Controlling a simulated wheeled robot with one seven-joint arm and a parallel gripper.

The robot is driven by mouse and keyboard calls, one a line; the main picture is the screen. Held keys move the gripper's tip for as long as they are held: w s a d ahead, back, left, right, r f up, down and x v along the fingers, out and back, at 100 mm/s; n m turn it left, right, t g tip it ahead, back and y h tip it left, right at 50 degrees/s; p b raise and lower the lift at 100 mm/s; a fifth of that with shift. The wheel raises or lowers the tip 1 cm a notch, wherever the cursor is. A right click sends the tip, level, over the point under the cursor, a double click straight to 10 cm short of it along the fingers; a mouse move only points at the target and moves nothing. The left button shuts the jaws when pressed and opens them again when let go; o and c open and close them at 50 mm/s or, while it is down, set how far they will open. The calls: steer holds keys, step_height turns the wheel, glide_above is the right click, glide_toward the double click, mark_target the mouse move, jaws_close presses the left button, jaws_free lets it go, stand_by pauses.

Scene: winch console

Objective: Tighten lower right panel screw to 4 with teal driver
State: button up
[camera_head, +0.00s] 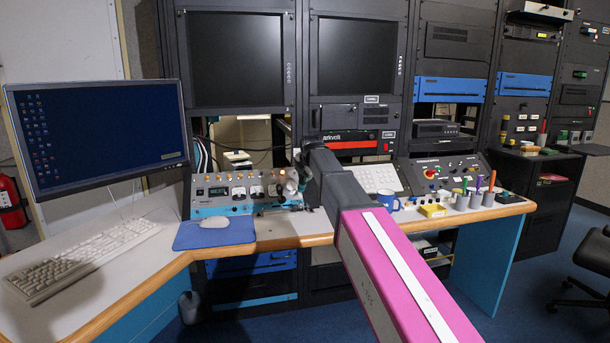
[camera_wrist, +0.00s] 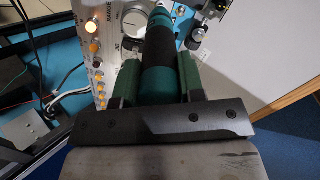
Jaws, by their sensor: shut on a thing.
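My gripper (camera_wrist: 158,85) is shut on the teal driver (camera_wrist: 172,80), whose handle has a black grip band. The driver points away from the wrist toward the silver console panel (camera_wrist: 110,38), which has amber lamps and a round knob. In the head view my gripper (camera_head: 299,184) is at the right end of the same panel (camera_head: 226,190). The driver's tip and the lower right screw are hidden behind the handle and gripper, so I cannot tell whether they touch. The screw's setting cannot be read.
A blue mouse pad (camera_head: 214,234) with a mouse lies left in front of the panel. A blue mug (camera_head: 389,201), a yellow block (camera_head: 433,211) and grey cups (camera_head: 461,202) of tools stand to the right. Cables (camera_wrist: 66,98) show left in the wrist view.

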steer(key=shift+r, duration=0.15)
stand_by(0.3)
steer(key=v, duration=0.6)
steer(key=shift+s+r, duration=0.25)
steer(key=shift+r, duration=0.05)
stand_by(0.6)
stand_by(1.2)
